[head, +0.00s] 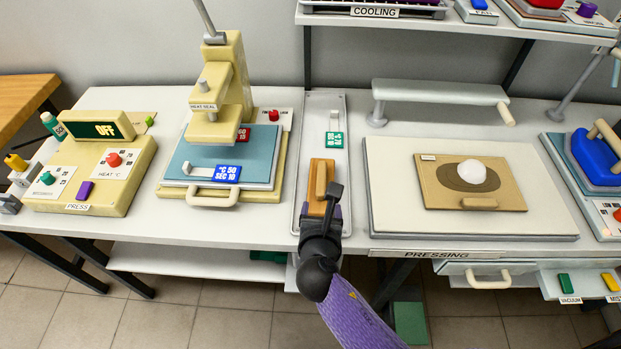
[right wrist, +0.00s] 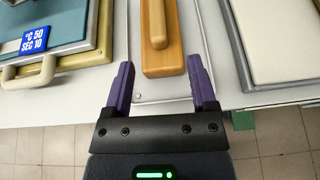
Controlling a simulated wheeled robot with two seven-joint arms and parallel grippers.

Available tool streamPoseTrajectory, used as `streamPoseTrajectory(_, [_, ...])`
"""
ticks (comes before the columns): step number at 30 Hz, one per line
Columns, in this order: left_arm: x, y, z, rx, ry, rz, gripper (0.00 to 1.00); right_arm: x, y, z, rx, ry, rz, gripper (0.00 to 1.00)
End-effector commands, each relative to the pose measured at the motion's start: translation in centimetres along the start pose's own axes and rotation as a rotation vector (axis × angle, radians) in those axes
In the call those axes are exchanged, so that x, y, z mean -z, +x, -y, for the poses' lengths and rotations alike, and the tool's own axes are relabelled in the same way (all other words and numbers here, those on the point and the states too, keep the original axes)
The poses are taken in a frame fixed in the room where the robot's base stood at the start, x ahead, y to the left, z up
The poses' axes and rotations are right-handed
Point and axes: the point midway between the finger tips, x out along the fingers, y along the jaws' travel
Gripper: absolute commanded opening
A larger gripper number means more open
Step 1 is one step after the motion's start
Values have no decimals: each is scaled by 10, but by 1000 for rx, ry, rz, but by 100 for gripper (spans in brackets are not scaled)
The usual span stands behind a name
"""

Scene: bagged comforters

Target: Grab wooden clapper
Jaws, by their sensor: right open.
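The wooden clapper (head: 318,188) is an orange-brown block with a raised lighter handle along its top. It lies lengthwise on a narrow white tray (head: 340,110). My right gripper (head: 331,203) is at the near end of the clapper, its arm coming from below. In the right wrist view the clapper (right wrist: 163,45) lies ahead, between and beyond the two purple fingers of the gripper (right wrist: 162,80). The fingers are apart and nothing is held. My left gripper does not show.
Left of the tray stands the heat seal press (head: 215,150) with a blue plate. Right of it is a white pressing board (head: 540,190) with a tan pad and white ball. Below is the tiled floor.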

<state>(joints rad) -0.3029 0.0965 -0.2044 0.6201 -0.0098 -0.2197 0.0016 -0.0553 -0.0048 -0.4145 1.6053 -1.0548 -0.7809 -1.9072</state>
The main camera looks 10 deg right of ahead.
Motion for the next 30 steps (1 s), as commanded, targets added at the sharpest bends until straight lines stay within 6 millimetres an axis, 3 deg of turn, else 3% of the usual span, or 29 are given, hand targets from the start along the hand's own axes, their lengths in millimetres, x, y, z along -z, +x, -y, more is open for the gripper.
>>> streamPoseTrajectory(3, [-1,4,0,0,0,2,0,-10,6,-2,7,-43,33,74])
streamPoseTrajectory(18, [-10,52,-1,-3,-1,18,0,-7,96,0,7,-44,31,74])
streamPoseTrajectory(25, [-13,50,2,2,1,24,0,-11,98,0,5,-43,31,74])
streamPoseTrajectory(26, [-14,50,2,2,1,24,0,-11,98,0,5,-42,31,71])
streamPoseTrajectory(30, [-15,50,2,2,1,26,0,-11,98,0,5,-42,31,42])
